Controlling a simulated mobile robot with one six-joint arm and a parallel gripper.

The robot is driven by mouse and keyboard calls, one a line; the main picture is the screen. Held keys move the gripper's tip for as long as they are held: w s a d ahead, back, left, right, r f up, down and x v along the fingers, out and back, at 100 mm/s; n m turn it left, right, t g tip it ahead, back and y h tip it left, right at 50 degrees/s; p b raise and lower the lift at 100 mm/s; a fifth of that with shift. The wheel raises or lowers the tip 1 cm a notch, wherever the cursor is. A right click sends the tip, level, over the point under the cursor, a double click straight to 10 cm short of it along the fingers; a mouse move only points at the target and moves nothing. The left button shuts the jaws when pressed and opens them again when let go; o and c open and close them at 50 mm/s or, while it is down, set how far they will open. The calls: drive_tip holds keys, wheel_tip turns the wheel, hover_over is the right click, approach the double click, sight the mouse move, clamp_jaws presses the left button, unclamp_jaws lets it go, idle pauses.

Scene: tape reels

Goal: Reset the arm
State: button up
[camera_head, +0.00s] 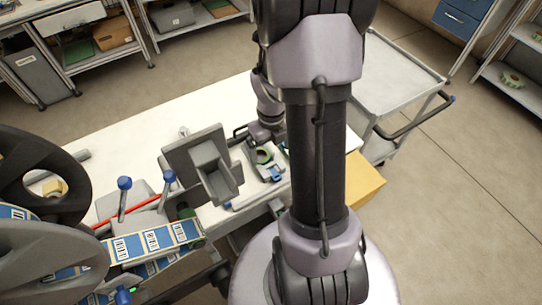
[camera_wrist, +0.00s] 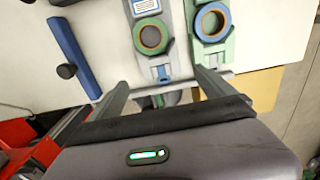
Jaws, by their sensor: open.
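My gripper (camera_wrist: 162,88) is open in the wrist view, its two grey fingers spread apart with nothing seen held between them. Ahead of the fingers, a green tape reel with a tan core (camera_wrist: 151,36) lies on a grey holder (camera_wrist: 177,60).
A white table (camera_head: 120,142) carries the holders, with a blue bar (camera_wrist: 75,44) to their left. A labelling machine with dark reels (camera_head: 40,165) and a grey bracket (camera_head: 203,160) crowds the left. A grey cart (camera_head: 395,75) stands behind right; floor at right is clear.

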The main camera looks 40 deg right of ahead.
wheel_tip(320, 180, up, 4)
drive_tip(key=shift+f+p, duration=0.1)
drive_tip(key=shift+p, duration=0.3)
